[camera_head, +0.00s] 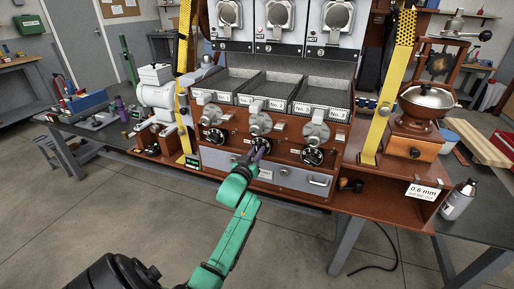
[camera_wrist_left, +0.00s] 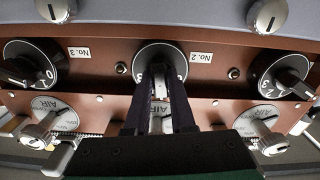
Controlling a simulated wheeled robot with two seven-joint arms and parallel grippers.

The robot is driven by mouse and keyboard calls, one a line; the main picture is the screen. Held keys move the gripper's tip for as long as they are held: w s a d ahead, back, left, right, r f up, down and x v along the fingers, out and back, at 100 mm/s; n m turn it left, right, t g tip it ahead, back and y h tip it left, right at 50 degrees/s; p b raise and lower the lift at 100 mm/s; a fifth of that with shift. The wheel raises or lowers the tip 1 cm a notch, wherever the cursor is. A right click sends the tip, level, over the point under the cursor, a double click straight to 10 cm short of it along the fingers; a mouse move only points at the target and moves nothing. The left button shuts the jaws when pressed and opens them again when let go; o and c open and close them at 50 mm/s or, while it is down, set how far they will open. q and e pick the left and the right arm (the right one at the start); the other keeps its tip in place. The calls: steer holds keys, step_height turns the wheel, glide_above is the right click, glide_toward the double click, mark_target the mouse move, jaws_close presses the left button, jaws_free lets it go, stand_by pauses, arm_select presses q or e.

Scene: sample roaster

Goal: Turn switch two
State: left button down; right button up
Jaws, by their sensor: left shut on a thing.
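Switch two is the middle black dial (camera_wrist_left: 149,52) on the brown front panel, with a white scale on its rim. The "No. 2" label (camera_wrist_left: 200,57) sits beside it in the left wrist view. My left gripper (camera_wrist_left: 161,78) is shut on the knob of this dial, its dark fingers hiding the knob and much of the face. In the head view the same gripper (camera_head: 258,154) reaches the middle dial (camera_head: 265,143) from below. The dial's setting is hidden. My right gripper is not in view.
Similar dials sit on either side, switch one (camera_head: 215,137) and switch three (camera_head: 312,157). Grey air levers (camera_head: 317,133) stick out above the dials. A grey drawer (camera_head: 300,180) with a handle lies below. Yellow perforated posts (camera_head: 379,125) flank the roaster.

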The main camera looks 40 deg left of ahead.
arm_select(q)
steer(key=n+p, duration=0.2)
steer(key=n, duration=0.1)
steer(key=shift+r+n, duration=0.15)
steer(key=shift+n, duration=0.25)
steer(key=n+p, duration=0.2)
steer(key=shift+n, duration=0.4)
steer(key=shift+n+p, duration=0.65)
steer(key=shift+n, duration=0.55)
steer(key=shift+f+n+p, duration=0.25)
steer(key=shift+n+p, duration=0.15)
steer(key=shift+n, duration=0.9)
steer(key=c, duration=0.8)
jaws_free()
steer(key=shift+o, duration=0.2)
steer(key=shift+s, duration=0.1)
